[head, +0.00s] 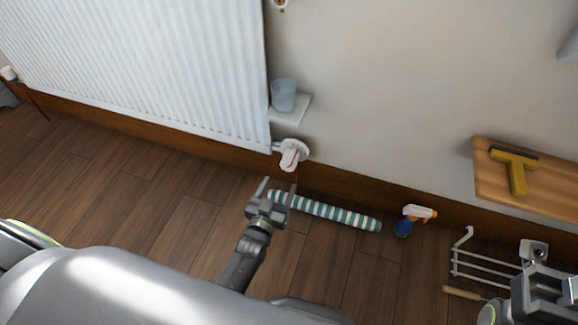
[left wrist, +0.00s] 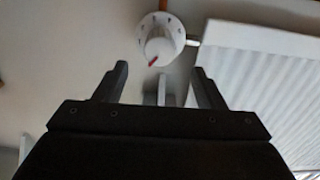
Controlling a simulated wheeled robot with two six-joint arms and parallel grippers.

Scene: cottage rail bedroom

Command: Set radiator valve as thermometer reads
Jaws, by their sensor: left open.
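The white radiator valve (head: 291,155) sits at the lower right corner of the white radiator (head: 150,65). The left wrist view shows its round knob (left wrist: 160,40) with dark marks around the rim and a red pointer at the lower left. My left gripper (head: 281,188) is open and empty, below and in front of the valve, apart from it. In the left wrist view its two fingers (left wrist: 163,78) stand either side of the line to the knob. My right gripper (head: 548,285) is at the lower right; its jaws are unclear. No readable thermometer is in view.
A shelf (head: 292,110) with a cup (head: 283,94) is just above the valve. A striped roll (head: 325,208) lies along the wall, with a spray bottle (head: 411,219) beside it. A white wire rack (head: 485,268) and a wooden board (head: 490,180) with a yellow tool (head: 517,173) are to the right.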

